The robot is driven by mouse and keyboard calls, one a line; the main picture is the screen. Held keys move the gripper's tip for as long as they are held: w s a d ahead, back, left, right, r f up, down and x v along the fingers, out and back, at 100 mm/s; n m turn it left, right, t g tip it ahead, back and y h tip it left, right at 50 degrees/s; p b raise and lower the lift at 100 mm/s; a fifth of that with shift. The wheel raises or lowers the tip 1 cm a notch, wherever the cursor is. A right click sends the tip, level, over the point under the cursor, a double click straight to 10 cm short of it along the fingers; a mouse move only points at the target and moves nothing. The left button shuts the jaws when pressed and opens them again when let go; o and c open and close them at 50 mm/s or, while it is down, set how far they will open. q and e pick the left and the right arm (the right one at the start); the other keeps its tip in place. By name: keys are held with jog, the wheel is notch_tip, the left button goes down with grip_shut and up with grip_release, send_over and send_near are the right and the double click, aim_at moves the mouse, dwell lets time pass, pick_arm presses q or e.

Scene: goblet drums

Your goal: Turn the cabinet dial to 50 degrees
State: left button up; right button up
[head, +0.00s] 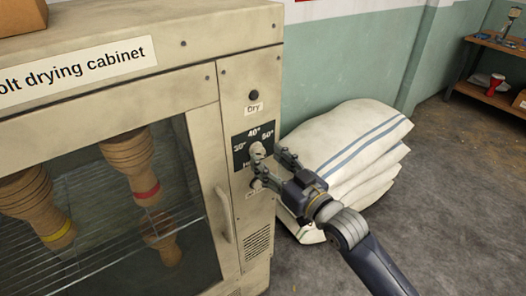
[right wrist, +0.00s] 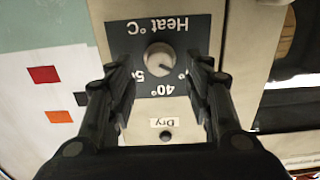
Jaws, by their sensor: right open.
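The cabinet dial (head: 257,151) is a pale round knob on a dark plate marked 30°, 40° and 50°, on the front of the drying cabinet (head: 205,90). In the right wrist view the dial (right wrist: 160,61) appears upside down with "Heat °C" above it; its mark seems to point to the lower right, between 40° and the label partly hidden by a finger. My right gripper (head: 268,167) is open in front of the dial, and in the wrist view its fingers (right wrist: 160,92) stand left and right, apart from the knob. My left gripper is not in view.
A door handle (head: 222,214) is at the left. Stacked white sacks (head: 350,150) stand right of the cabinet, close to my right arm. Drums hang behind the glass.

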aim_at(261, 153)
jog(key=shift+x, duration=1.6)
jog(key=c, duration=1)
